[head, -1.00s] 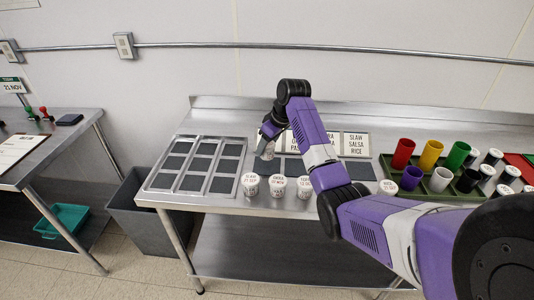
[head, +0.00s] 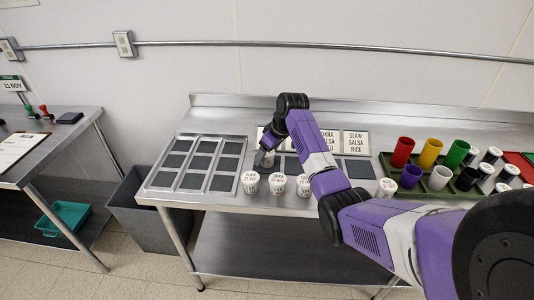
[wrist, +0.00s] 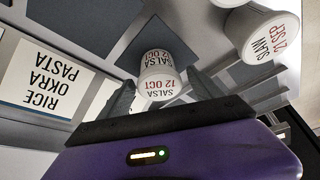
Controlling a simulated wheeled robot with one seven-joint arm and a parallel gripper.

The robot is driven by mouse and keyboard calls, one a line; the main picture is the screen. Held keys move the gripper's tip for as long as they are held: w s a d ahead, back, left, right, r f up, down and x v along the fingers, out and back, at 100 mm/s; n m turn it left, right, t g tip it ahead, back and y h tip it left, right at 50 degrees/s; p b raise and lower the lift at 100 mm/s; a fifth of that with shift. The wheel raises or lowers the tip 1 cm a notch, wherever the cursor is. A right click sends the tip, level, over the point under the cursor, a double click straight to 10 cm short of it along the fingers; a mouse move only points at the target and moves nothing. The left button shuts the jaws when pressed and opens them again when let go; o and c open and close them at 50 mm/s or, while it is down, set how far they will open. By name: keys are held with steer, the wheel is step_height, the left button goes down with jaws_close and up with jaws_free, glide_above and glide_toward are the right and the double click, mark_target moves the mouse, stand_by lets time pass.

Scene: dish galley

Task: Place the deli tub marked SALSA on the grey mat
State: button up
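The white deli tub marked SALSA 12 OCT (wrist: 160,66) is upright between my fingers in the wrist view. In the head view the tub (head: 263,159) is small and partly covered by my gripper (head: 268,146). A dark grey mat (wrist: 150,32) lies under or just behind the tub. The tub's base is hidden, so exact contact is hard to see. My gripper (wrist: 161,82) has a finger on each side of the tub, with what looks like a narrow gap on both sides.
A tub marked SLAW 21 SEP (wrist: 272,38) stands close beside my gripper; more tubs (head: 277,184) line the counter's front edge. A framed rack of dark squares (head: 164,140) lies left. Name cards (head: 355,143) stand behind. Coloured cups (head: 430,153) sit right.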

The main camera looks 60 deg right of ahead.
steer(key=shift+s+r, duration=0.15)
steer(key=shift+r, duration=0.45)
steer(key=d+b+v, duration=0.1)
steer(key=v, duration=1)
steer(key=shift+a, duration=0.5)
